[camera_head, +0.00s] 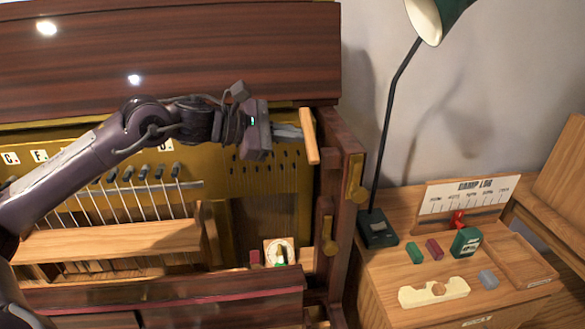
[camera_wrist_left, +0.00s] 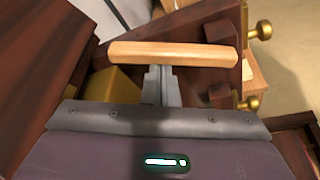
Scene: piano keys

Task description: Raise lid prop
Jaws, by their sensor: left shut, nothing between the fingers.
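The lid prop, a short pale wooden bar (camera_head: 310,135), stands nearly upright, leaning slightly, by the right end of the piano case. In the left wrist view the prop (camera_wrist_left: 172,54) lies crosswise just beyond my fingertips. My left gripper (camera_head: 300,132) is shut and empty, its tips at the prop's left side. The same gripper (camera_wrist_left: 160,72) shows in the left wrist view with its fingers together. I cannot tell if the tips touch the prop. The dark wooden lid (camera_head: 200,55) is tilted up behind the arm. My right gripper is not in view.
The case's right post (camera_head: 345,160) with brass fittings (camera_head: 356,180) is close by. A side table holds a green lamp (camera_head: 378,228), a "DAMP LOG" card (camera_head: 470,198) and small blocks. A wooden rail (camera_head: 110,240) and hammers lie below the arm.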

